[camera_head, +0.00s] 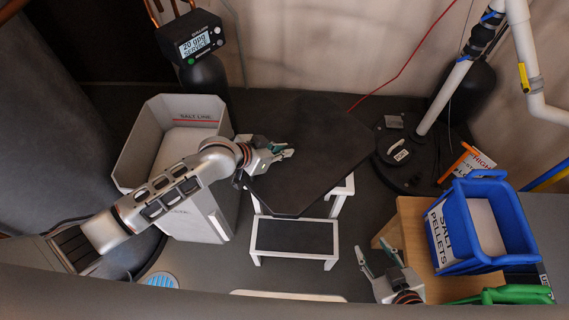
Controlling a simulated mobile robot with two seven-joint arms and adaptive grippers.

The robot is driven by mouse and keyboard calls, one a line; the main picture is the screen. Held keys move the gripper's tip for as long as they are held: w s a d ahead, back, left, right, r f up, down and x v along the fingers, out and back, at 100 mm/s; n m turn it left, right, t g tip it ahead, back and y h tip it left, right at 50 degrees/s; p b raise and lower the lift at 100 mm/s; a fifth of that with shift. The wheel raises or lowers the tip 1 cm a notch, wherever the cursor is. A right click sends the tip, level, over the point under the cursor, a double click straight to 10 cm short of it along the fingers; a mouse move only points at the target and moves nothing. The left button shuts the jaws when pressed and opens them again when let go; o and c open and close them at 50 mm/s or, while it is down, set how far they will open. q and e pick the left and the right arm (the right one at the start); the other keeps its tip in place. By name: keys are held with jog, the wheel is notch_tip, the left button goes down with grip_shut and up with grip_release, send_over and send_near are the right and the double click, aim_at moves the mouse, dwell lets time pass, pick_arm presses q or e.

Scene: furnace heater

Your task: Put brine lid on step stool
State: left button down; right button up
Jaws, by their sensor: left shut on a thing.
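The brine lid (325,150) is a dark, flat plate with cut corners. It covers the top of the step stool (295,237), whose white legs and dark lower step show below it. I cannot tell whether the lid touches the stool's top. My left gripper (284,154) is shut on the lid's left edge. My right gripper (374,247) is open and empty, right of the stool's lower step.
The open grey brine tank (152,140) with a red salt line stands left of the stool. A round black cover (405,172) lies at the right. A blue salt pellets bin (438,236) sits on a wooden table (416,234). A red cord hangs behind.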

pick_arm(q)
jog(key=shift+f, duration=0.9)
jog(key=shift+f+b, duration=0.35)
jog(key=shift+f, duration=0.15)
notch_tip(320, 180, down, 5)
jog(key=shift+f+b, duration=0.1)
jog(key=shift+b, duration=0.85)
jog(key=shift+f, duration=0.2)
jog(key=shift+w+r, duration=0.1)
jog(key=shift+r, duration=0.1)
pick_arm(e)
jog(key=shift+w+a+r, duration=0.35)
jog(key=shift+w+a, duration=0.3)
pick_arm(q)
jog(key=shift+f, duration=0.1)
